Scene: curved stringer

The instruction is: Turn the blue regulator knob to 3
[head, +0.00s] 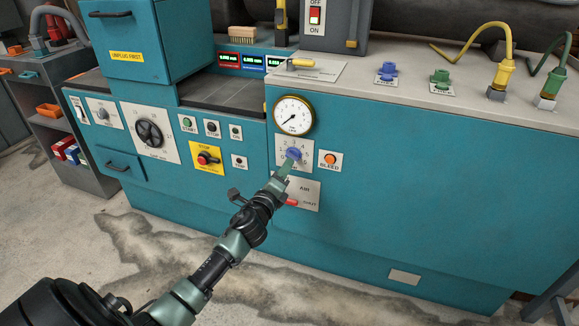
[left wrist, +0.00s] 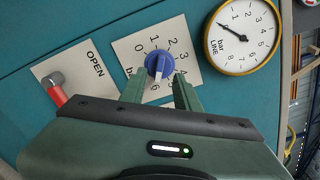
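The blue regulator knob (head: 294,154) sits on a white numbered plate (head: 283,146) on the teal cabinet front, below a round gauge. In the left wrist view the knob (left wrist: 159,65) carries a white pointer stripe aimed down the picture, toward the 6 side of the scale; its exact number is hard to read. My left gripper (head: 289,166) is at the knob. In the left wrist view its two fingers (left wrist: 160,90) are apart, one to each side and just short of the knob, with no clear contact. My right gripper is not in view.
The brass-rimmed gauge (head: 294,115) is just above the plate; its needle points near the low end. An orange bleed button (head: 330,160) sits to the right. A red-handled valve (left wrist: 57,95) on an OPEN/AIR plate is close below. A yellow emergency-stop plate (head: 206,159) is to the left.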

